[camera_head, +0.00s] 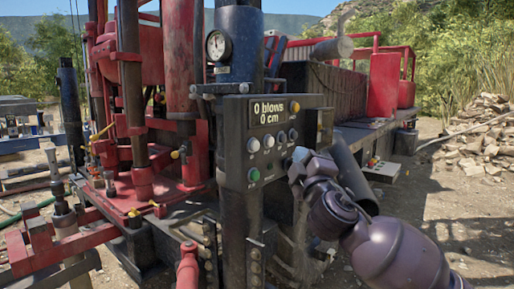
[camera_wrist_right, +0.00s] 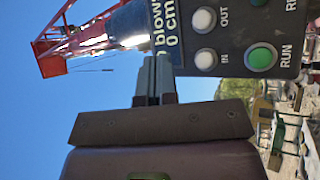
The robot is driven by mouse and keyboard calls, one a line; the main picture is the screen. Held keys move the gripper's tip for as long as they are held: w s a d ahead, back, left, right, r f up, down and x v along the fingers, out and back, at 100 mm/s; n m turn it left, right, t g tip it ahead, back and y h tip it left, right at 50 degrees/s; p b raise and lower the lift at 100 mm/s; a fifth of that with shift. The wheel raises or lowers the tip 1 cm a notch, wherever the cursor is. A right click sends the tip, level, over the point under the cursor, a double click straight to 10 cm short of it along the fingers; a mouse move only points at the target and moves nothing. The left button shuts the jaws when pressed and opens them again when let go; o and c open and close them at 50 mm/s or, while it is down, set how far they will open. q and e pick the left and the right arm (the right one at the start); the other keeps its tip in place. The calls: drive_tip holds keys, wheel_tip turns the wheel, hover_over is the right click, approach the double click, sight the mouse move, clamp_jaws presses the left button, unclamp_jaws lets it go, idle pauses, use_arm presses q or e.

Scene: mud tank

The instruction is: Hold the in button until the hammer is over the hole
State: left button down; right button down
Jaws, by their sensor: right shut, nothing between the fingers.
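The control panel (camera_head: 276,155) stands at the middle in the head view; its display reads 0 blows, 0 cm. The white in button (camera_head: 253,146) is the leftmost in the upper row, above the green run button (camera_head: 254,175). The in button (camera_wrist_right: 205,60) also shows in the right wrist view, labelled IN, beside the OUT button (camera_wrist_right: 204,18). My right gripper (camera_head: 299,155) is shut and empty, just right of the buttons. Its fingers (camera_wrist_right: 155,68) appear left of the in button in the wrist view, not over it. I cannot pick out the hammer or hole with certainty.
Red rig machinery (camera_head: 180,70) with upright cylinders and rods fills the left. A pressure gauge (camera_head: 219,46) sits above the panel. A dark slanted tube (camera_head: 350,172) stands close behind my right gripper. A rubble pile (camera_head: 487,135) lies at the far right.

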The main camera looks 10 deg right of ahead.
sight(255, 146)
drive_tip(key=w+a+b, duration=0.2)
drive_tip(key=w+a, duration=0.3)
drive_tip(key=w, duration=0.2)
drive_tip(key=shift+a+b, duration=0.25)
drive_tip(key=shift+b, duration=0.1)
idle(0.8)
idle(0.8)
idle(0.5)
drive_tip(key=shift+w+a, duration=0.25)
drive_tip(key=shift+w, duration=0.05)
